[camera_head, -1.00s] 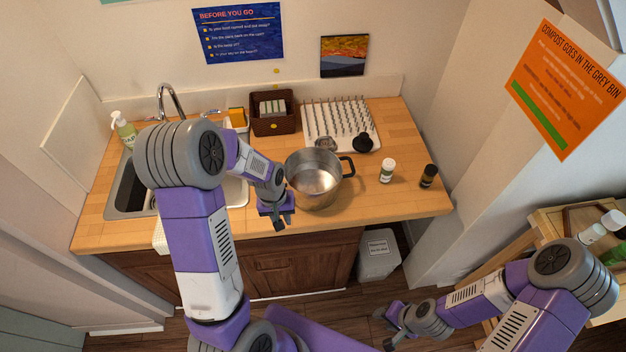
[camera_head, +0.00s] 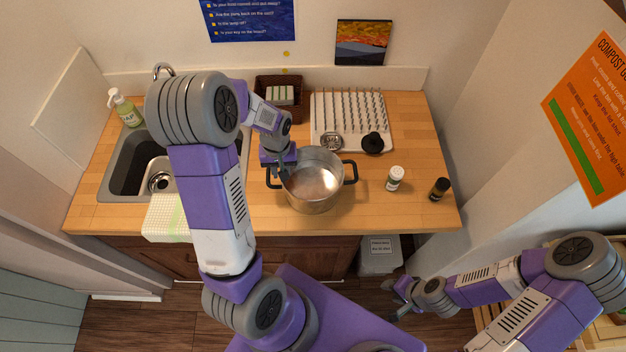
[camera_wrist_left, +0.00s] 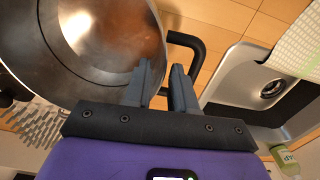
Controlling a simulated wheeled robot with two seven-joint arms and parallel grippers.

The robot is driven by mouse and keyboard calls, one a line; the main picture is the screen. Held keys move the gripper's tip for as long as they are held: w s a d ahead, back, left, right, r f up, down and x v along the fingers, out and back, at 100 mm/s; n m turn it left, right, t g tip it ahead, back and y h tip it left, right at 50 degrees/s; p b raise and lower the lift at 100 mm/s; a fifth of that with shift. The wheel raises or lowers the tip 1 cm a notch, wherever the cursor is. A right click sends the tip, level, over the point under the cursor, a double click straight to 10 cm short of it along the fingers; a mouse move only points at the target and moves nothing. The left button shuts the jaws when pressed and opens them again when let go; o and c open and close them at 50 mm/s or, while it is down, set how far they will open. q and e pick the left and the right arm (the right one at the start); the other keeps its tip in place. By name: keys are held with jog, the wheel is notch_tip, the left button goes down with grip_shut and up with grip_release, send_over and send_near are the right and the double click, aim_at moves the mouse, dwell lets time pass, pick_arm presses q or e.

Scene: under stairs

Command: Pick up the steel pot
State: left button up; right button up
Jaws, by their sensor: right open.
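The steel pot (camera_head: 320,203), with two dark handles, stands upright on the wooden counter. My left gripper (camera_head: 283,172) is at its left side, by the left handle. In the left wrist view, the pot (camera_wrist_left: 95,45) fills the upper left and its dark handle (camera_wrist_left: 196,48) is just beyond the fingertips. The left fingers (camera_wrist_left: 164,72) are apart, at the pot's rim beside the handle, with nothing clearly clamped between them; whether they touch the pot cannot be told. My right gripper (camera_head: 394,297) is open and empty, low in front of the counter.
A sink (camera_head: 128,172) with a checked cloth (camera_head: 167,218) is left of the pot. A drying rack (camera_head: 378,138), a dark stopper (camera_head: 373,143) and a brown basket (camera_head: 291,107) are behind it. A white jar (camera_head: 395,178) and dark jar (camera_head: 439,188) stand to the right.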

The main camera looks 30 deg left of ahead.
pick_arm(q)
notch_tip(320, 180, down, 4)
jog(key=shift+r, duration=0.1)
jog(key=shift+s, duration=0.1)
grip_shut()
dwell(1.4)
